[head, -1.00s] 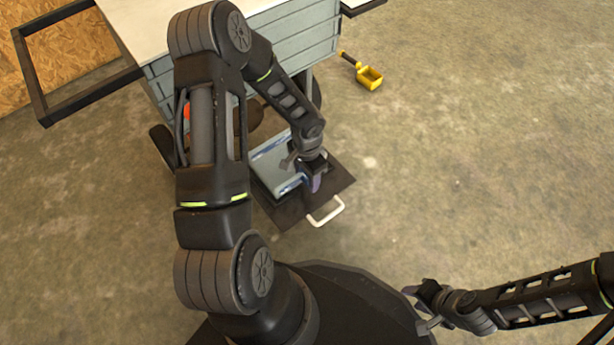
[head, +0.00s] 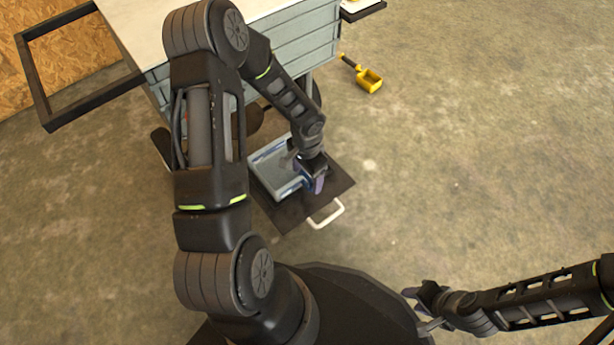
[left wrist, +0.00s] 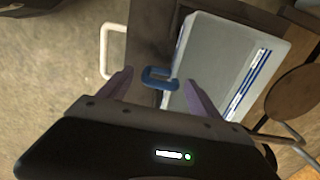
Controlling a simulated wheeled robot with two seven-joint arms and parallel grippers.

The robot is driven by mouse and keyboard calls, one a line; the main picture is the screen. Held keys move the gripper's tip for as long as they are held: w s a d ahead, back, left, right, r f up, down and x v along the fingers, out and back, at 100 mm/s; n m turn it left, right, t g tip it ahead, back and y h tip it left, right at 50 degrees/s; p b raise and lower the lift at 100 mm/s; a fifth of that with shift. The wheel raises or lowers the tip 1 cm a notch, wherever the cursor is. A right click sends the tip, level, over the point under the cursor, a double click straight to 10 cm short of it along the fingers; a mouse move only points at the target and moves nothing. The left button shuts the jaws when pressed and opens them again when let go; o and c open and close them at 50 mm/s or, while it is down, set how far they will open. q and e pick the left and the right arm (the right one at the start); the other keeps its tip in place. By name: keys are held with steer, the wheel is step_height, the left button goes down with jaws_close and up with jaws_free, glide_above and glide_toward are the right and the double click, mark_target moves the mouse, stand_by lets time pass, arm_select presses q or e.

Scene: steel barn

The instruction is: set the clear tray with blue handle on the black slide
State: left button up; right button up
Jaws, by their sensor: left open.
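The clear tray (head: 272,164) looks grey and see-through and lies on the black slide (head: 288,212), beside the cart. In the left wrist view the tray (left wrist: 220,62) has its blue handle (left wrist: 160,78) on the side toward my gripper, over the black slide (left wrist: 148,40). My left gripper (head: 316,186) is at the tray's near right side. In the left wrist view the left gripper's fingers (left wrist: 158,86) are spread, with the blue handle between and just beyond the tips. My right gripper (head: 422,308) is at the lower right, away from the tray; its jaws are too small to judge.
The slide has a white pull handle (head: 326,214) at its front. A grey cart (head: 300,40) with a pale top stands behind. A black frame (head: 40,100) juts out left. The concrete floor at right is clear.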

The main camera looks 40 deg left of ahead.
arm_select(q)
step_height(320, 180, up, 10)
steer(key=p, duration=0.3)
steer(key=shift+f+p, duration=0.15)
steer(key=shift+p, duration=0.2)
steer(key=s+d+f+n+h, duration=0.1)
steer(key=s+d+f+n, duration=0.1)
steer(key=d, duration=0.5)
steer(key=s+d+f+n+h, duration=0.1)
steer(key=s+d+f, duration=0.3)
steer(key=s+d, duration=0.2)
steer(key=s+d+f+n+t+h, duration=0.1)
steer(key=s+d+f+n, duration=0.1)
steer(key=d, duration=0.8)
steer(key=shift+s+f+n+h, duration=0.35)
steer(key=shift+s+f, duration=0.45)
steer(key=shift+s, duration=0.45)
